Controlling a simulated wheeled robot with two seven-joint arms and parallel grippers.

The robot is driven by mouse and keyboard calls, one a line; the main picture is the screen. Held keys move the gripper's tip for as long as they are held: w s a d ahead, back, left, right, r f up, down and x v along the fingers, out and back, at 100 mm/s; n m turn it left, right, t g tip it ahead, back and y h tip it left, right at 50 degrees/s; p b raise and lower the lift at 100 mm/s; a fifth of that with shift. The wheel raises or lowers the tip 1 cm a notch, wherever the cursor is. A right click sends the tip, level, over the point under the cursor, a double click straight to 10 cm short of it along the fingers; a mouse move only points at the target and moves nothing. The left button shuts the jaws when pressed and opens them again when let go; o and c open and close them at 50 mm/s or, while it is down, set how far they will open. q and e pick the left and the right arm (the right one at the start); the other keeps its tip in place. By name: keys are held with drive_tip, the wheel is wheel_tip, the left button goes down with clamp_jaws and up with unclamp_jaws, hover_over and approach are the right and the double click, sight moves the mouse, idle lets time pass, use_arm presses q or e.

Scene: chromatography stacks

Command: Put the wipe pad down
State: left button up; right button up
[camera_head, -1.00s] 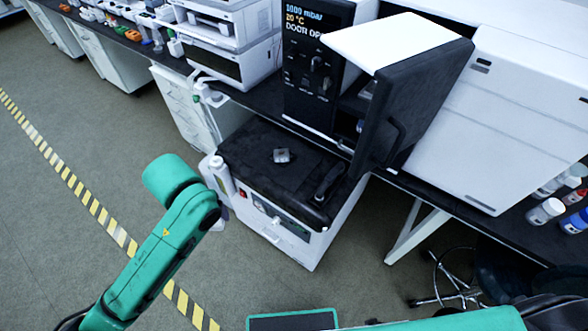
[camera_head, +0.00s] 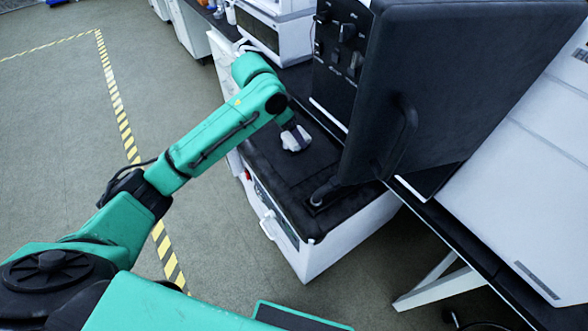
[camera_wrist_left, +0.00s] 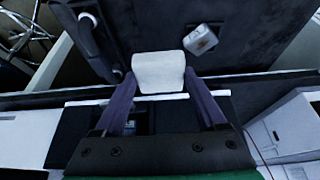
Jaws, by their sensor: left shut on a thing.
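The wipe pad (camera_wrist_left: 158,72) is a small white block with rounded edges. My left gripper (camera_wrist_left: 160,80) is shut on it, a finger on each side. In the head view the white pad (camera_head: 292,140) shows at the tip of my left arm, over the black top (camera_head: 275,172) of a low white unit. I cannot tell whether the pad touches that top. A small pale metallic piece (camera_wrist_left: 200,40) lies on the black top, just beyond the pad in the wrist view. My right gripper is not in view.
The large dark open door (camera_head: 450,90) of the oven hangs close to the right. The black top near its front left is clear. Striped tape (camera_head: 122,115) marks the floor.

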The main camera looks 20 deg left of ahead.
sight(296, 170)
use_arm(q)
drive_tip(key=f, duration=1.4)
drive_tip(key=shift+a, duration=0.2)
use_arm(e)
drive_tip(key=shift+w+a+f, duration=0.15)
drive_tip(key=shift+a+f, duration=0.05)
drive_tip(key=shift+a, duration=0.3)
use_arm(q)
drive_tip(key=o, duration=1.3)
drive_tip(key=shift+c, duration=0.2)
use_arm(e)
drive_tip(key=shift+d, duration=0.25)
use_arm(q)
drive_tip(key=shift+r, duration=0.35)
drive_tip(key=v, duration=1.1)
drive_tip(key=shift+s+r, duration=0.15)
drive_tip(key=shift+r, duration=0.1)
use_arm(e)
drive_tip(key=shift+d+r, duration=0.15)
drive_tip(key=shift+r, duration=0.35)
use_arm(q)
drive_tip(key=shift+a, duration=0.1)
